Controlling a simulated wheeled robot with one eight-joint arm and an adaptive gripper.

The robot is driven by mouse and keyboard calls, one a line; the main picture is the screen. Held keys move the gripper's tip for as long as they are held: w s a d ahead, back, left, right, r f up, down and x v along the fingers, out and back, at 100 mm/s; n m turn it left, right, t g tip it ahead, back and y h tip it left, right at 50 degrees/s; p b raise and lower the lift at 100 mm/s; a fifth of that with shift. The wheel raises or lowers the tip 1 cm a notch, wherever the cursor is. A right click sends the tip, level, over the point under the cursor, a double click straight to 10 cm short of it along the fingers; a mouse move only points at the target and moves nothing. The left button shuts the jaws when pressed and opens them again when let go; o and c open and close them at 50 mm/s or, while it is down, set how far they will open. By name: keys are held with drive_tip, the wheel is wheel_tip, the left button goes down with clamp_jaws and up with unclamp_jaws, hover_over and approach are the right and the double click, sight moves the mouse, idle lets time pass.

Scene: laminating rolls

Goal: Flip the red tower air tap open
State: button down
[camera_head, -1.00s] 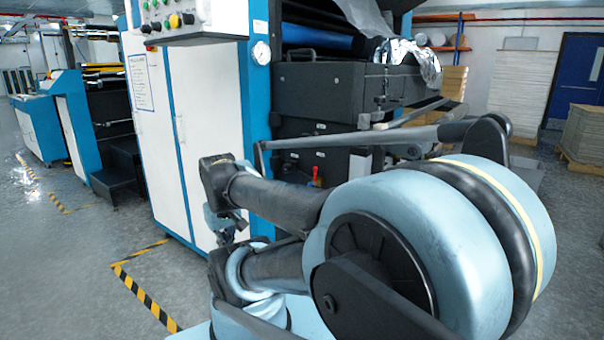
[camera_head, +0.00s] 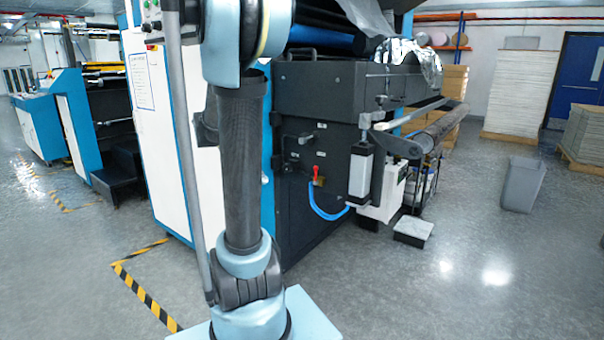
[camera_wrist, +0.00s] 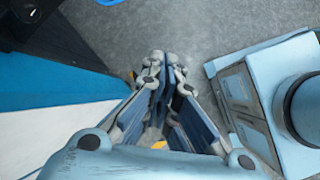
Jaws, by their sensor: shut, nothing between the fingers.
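The red air tap (camera_head: 316,173) is on the dark side panel of the machine, right of my arm in the head view. Its red handle stands roughly upright above a small brass-coloured fitting. A blue hose (camera_head: 325,212) curves down from there to the right. My gripper (camera_wrist: 163,62) shows in the wrist view, pointing down over the grey floor, with its fingers together and empty. It is apart from the tap, which I cannot make out in the wrist view. I cannot make out my gripper in the head view.
A white and blue cabinet (camera_head: 166,150) stands left of the panel, behind my arm. A white cylinder unit (camera_head: 361,170) and a small box (camera_head: 413,231) are right of the tap. A grey bin (camera_head: 522,184) stands farther right. The floor in front is clear.

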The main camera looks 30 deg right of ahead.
drive_tip(key=w+d+r+n+g+h, duration=0.1)
drive_tip(key=w+d+n+g+h, duration=0.2)
drive_tip(key=w+d, duration=0.7)
drive_tip(key=w+n, duration=0.1)
drive_tip(key=n, duration=0.1)
drive_tip(key=shift+d+n+g+h, duration=0.3)
drive_tip(key=shift+n+h, duration=0.1)
approach(316, 175)
drive_tip(key=shift+a+f+x, duration=0.1)
drive_tip(key=shift+x, duration=1)
drive_tip(key=shift+a+f+x, duration=0.1)
drive_tip(key=shift+f+x, duration=0.05)
drive_tip(key=shift+x, duration=1)
drive_tip(key=shift+s+a, duration=0.1)
drive_tip(key=shift+a, duration=0.05)
